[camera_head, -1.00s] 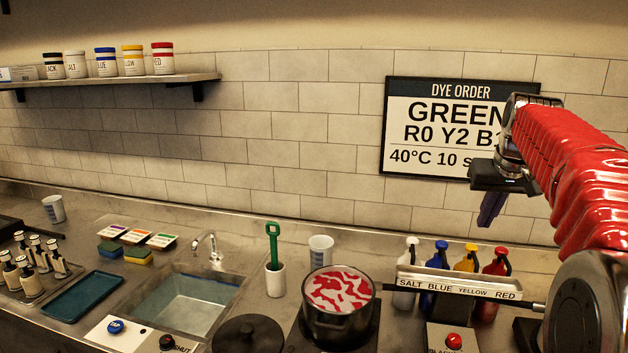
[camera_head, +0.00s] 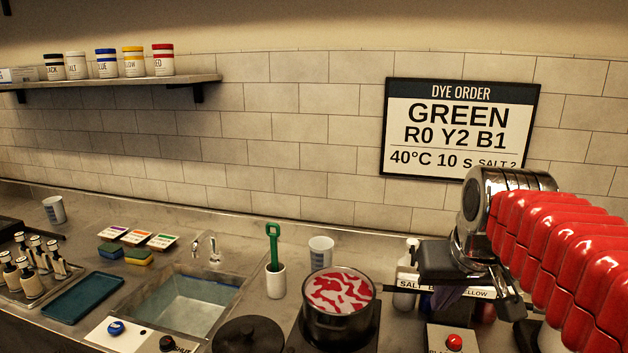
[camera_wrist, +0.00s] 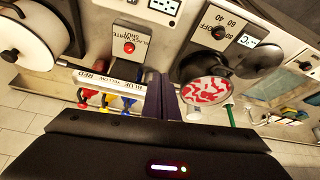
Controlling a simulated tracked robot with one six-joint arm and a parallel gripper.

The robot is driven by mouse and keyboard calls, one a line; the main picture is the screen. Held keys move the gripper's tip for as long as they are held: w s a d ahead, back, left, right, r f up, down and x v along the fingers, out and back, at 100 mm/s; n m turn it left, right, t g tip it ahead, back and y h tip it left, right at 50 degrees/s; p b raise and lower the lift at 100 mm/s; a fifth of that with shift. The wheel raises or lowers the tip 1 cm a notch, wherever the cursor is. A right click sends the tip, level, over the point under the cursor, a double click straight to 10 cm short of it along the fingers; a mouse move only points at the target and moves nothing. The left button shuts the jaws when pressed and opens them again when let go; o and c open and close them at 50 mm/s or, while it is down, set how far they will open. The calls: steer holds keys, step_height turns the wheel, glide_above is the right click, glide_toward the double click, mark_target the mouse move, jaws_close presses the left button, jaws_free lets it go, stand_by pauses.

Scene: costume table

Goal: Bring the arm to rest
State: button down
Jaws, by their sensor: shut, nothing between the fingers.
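My gripper (camera_head: 447,298) is at the right in the head view, low in front of the labelled bottle rack (camera_head: 408,283), and hides most of the bottles. Its purple fingers are together and empty; they also show in the wrist view (camera_wrist: 162,98). My red-sleeved arm reaches in from the right edge. The pot (camera_head: 339,318) with red and white contents stands to the left of the gripper, apart from it. The wrist view shows the pot (camera_wrist: 205,90) to the right of the fingers.
A red button (camera_head: 454,342) is on a panel below the gripper. A white cup (camera_head: 321,250) and a green-handled tool (camera_head: 273,240) in a holder stand behind the pot. The sink (camera_head: 190,303) is farther left. The dye order sign (camera_head: 459,130) hangs on the wall above.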

steer(key=s+a+f+n, duration=0.1)
steer(key=s+a+f, duration=0.4)
steer(key=s+f, duration=0.5)
steer(key=s, duration=0.2)
steer(key=shift+s+a+f, duration=0.2)
steer(key=shift+s+f, duration=0.1)
steer(key=shift+s, duration=0.05)
